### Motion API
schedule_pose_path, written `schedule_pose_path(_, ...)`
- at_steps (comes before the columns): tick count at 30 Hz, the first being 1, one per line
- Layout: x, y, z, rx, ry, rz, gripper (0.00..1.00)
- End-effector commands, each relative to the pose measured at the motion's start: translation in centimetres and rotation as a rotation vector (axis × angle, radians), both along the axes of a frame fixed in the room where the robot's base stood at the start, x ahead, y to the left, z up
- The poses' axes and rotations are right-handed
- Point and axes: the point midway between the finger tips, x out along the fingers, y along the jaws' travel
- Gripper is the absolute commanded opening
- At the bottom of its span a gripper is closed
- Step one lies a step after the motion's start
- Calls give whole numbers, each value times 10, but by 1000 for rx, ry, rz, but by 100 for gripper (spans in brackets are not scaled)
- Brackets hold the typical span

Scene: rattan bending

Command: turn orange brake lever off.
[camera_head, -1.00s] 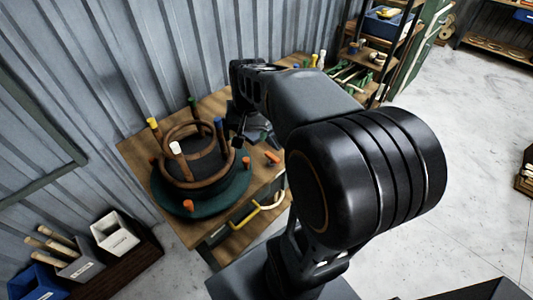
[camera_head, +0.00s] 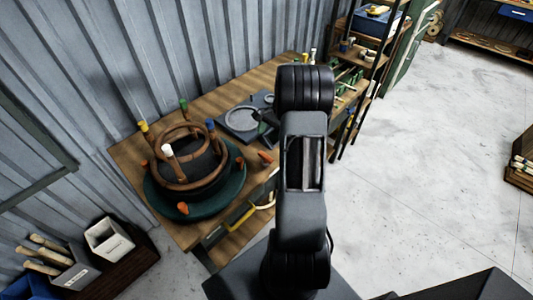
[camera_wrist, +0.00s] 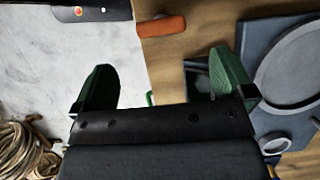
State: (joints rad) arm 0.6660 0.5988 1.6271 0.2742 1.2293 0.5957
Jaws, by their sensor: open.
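An orange handle (camera_head: 265,157) stands near the front edge of the wooden bench, right of the dark green round base (camera_head: 235,190). In the wrist view an orange handle (camera_wrist: 162,26) lies by the bench edge, ahead of and between my fingers and apart from them. Its on or off position cannot be told. My gripper (camera_wrist: 165,82) is open and empty, its two green fingers wide apart above the bench edge. In the head view my arm hides most of the gripper. Other orange pegs (camera_head: 183,208) sit around the green base.
A rattan ring form (camera_head: 190,180) with coloured pegs stands on the base. A grey plate with a round disc (camera_head: 241,119) lies behind the orange handle. A yellow handle (camera_head: 240,217) is at the bench front.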

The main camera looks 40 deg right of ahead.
Motion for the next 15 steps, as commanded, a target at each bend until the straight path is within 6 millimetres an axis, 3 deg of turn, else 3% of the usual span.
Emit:
schedule_pose_path(6,-3,17,-38,2,2,2,100)
schedule_pose_path(15,-5,30,-71,0,1,4,100)
